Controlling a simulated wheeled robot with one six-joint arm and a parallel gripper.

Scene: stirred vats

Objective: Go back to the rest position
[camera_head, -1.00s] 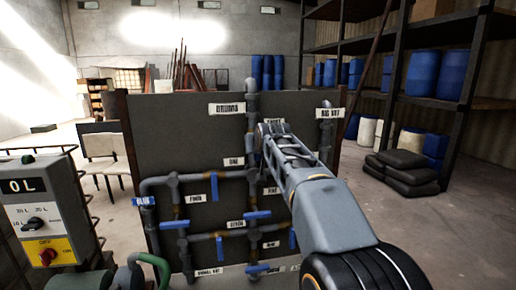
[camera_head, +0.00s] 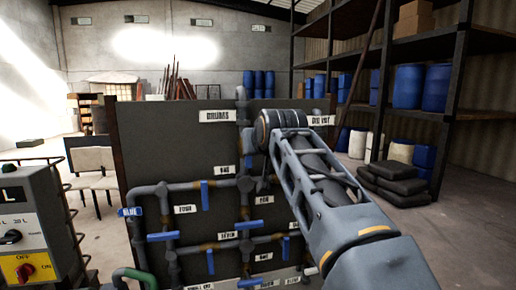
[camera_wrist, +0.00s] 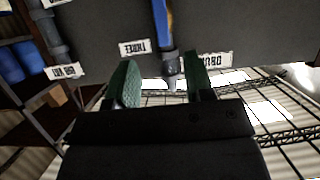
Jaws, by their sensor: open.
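The task names no object, only my arm's rest position. My arm reaches up from the lower right of the head view, in front of a dark pipe panel (camera_head: 170,150). I cannot make out the fingers clearly in the head view. In the wrist view my gripper (camera_wrist: 160,64) has two green fingers spread apart, with nothing held between them. A pipe with a blue valve lever (camera_wrist: 162,18) shows beyond the gap, between the "THREE" label (camera_wrist: 134,48) and the "DRUMS" label. I cannot tell the exact clearance.
Pipes with several blue levers (camera_head: 163,237) cover the panel's lower part. A grey control box (camera_head: 25,225) stands at left. Dark sacks (camera_head: 393,183) and a shelf rack with blue drums (camera_head: 408,87) are at right. Open floor lies between panel and rack.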

